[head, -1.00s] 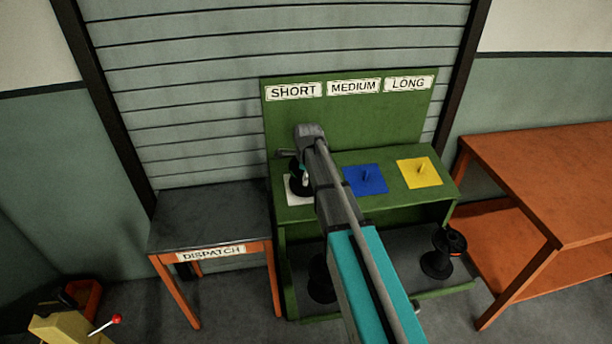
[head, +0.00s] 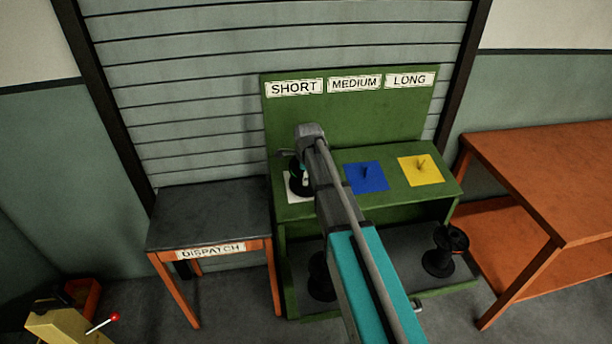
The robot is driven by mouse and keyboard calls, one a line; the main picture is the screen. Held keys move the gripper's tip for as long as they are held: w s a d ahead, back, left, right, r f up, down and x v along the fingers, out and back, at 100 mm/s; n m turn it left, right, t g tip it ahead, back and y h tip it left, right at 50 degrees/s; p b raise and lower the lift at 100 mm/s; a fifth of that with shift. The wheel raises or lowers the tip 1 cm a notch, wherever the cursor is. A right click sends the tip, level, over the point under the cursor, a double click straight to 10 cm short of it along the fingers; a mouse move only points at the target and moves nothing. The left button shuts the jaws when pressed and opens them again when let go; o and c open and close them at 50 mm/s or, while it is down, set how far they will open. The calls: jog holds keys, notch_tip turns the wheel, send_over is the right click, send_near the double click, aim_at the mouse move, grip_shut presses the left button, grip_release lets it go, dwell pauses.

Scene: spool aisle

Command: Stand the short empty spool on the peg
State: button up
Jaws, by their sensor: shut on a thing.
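A black spool (head: 296,183) is at the white square (head: 292,199) under the SHORT label (head: 294,88) on the green stand (head: 348,117). My gripper (head: 298,168) is shut on the spool from above, and my arm hides much of both. The spool looks upright. The peg on the white square is hidden, so I cannot tell whether the spool is around it or just above it. The blue square (head: 367,178) and the yellow square (head: 420,170) each show a bare peg.
A black spool (head: 444,250) stands on the lower shelf at right; another (head: 320,278) is partly hidden behind my arm. The dark DISPATCH table (head: 208,215) at left is empty. An orange bench (head: 550,180) stands at right. A yellow machine (head: 62,325) is at lower left.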

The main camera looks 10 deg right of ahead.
jog(key=o, duration=1.2)
jog(key=shift+o, duration=0.2)
jog(key=shift+r, duration=0.1)
notch_tip(320, 180, up, 12)
jog(key=s+p, duration=0.2)
jog(key=p, duration=1)
jog(key=shift+s+r+p, duration=0.15)
jog(key=shift+r+p, duration=0.1)
jog(key=shift+p, duration=0.15)
jog(key=s+d+f+n+g+b, duration=0.1)
jog(key=s+f+n+b, duration=0.1)
jog(key=s+n, duration=0.8)
jog(key=s+d+f+n+g+b, duration=0.1)
jog(key=s+f+n+b, duration=0.1)
jog(key=s+n, duration=0.8)
jog(key=shift+s+f+n, duration=0.25)
jog(key=shift+s+n, duration=0.15)
jog(key=shift+s, duration=1.8)
